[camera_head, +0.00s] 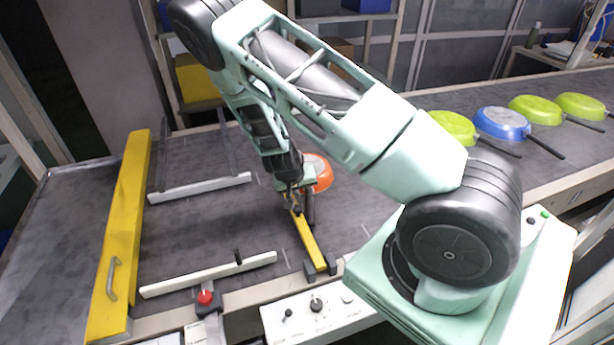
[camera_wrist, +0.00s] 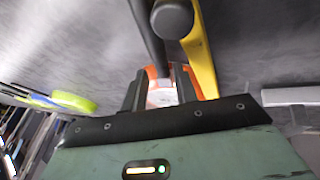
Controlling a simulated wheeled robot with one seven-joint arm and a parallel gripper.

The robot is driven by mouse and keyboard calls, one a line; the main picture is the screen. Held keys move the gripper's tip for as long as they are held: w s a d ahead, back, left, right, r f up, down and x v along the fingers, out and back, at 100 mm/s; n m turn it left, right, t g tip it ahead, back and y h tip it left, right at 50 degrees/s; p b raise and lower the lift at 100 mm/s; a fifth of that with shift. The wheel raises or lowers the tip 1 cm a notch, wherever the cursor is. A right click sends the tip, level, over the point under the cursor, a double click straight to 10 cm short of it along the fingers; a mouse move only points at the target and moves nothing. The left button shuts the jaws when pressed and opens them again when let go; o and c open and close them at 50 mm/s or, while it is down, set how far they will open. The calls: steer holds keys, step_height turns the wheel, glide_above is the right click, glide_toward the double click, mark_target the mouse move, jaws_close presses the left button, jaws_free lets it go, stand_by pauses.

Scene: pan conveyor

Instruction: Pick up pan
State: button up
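An orange pan (camera_head: 318,174) lies on the dark conveyor, partly hidden behind my arm. Its dark handle (camera_head: 310,207) points toward the front edge. My gripper (camera_head: 294,208) is close beside the handle, pointing down near the end of a yellow guide bar. In the wrist view, the fingers of my gripper (camera_wrist: 160,85) stand apart. The pan's orange rim (camera_wrist: 154,72) and pale inside show between and beyond them, and the dark handle (camera_wrist: 149,38) runs up the picture from between the fingers. I cannot tell whether either finger touches the handle.
The yellow guide bar (camera_head: 308,243) stands right beside the pan handle. White rails (camera_head: 200,187) and a yellow barrier (camera_head: 121,235) are to the left. Green pans (camera_head: 452,127) and a blue pan (camera_head: 502,123) sit on the belt at right. A red button (camera_head: 205,297) is at the front.

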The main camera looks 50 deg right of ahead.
mark_target(308, 197)
steer(key=p+x, duration=0.2)
steer(key=x, duration=0.2)
steer(key=shift+s+d+f, duration=0.1)
steer(key=shift+d+f, duration=0.05)
steer(key=shift+f, duration=0.05)
steer(key=shift+d+f, duration=0.15)
steer(key=shift+f, duration=0.3)
steer(key=shift+f, duration=0.25)
jaws_close()
